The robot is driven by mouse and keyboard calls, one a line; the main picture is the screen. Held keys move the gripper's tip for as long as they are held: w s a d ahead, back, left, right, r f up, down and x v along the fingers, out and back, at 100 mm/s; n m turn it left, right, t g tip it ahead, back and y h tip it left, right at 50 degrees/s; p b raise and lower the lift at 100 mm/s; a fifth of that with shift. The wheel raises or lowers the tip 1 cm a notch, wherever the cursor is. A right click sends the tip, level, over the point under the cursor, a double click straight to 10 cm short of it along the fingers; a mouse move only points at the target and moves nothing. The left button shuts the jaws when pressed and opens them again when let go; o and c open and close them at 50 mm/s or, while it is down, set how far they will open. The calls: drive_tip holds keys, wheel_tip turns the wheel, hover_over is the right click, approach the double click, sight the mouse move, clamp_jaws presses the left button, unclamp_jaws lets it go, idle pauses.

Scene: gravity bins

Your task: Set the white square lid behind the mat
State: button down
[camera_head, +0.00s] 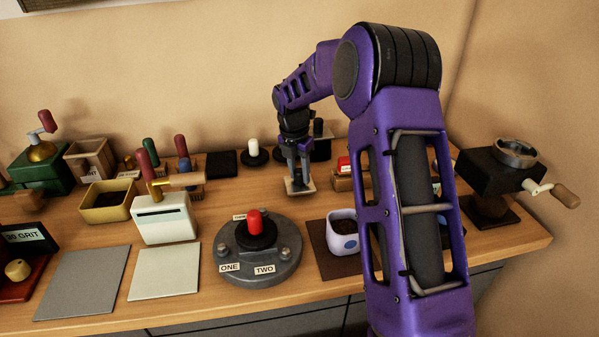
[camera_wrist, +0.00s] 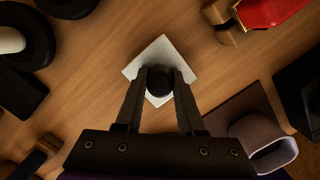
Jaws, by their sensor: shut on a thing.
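The white square lid (camera_wrist: 160,55) has a round black knob, and my gripper (camera_wrist: 158,82) is shut on that knob. In the head view the lid (camera_head: 300,188) is under my gripper (camera_head: 299,172), at or just above the tabletop; I cannot tell if it touches. The dark brown mat (camera_head: 325,239) lies nearer the front, partly hidden by my arm, with a pale lavender cup (camera_head: 340,232) on it. In the wrist view the mat (camera_wrist: 238,106) is at lower right, so the lid is behind it and to its left.
A round grey base with a red knob (camera_head: 254,220) stands front left of the lid. A white-knobbed black piece (camera_head: 254,153) stands back left. A red-topped wooden block (camera_head: 343,168) is close on the right. Bare wood surrounds the lid.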

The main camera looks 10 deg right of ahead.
sight(294, 188)
drive_tip(key=shift+f, duration=0.45)
drive_tip(key=shift+c, duration=2.2)
unclamp_jaws()
wheel_tip(294, 188, up, 17)
drive_tip(key=s+a+p, duration=0.1)
drive_tip(key=s+a, duration=0.1)
drive_tip(key=shift+r, duration=0.15)
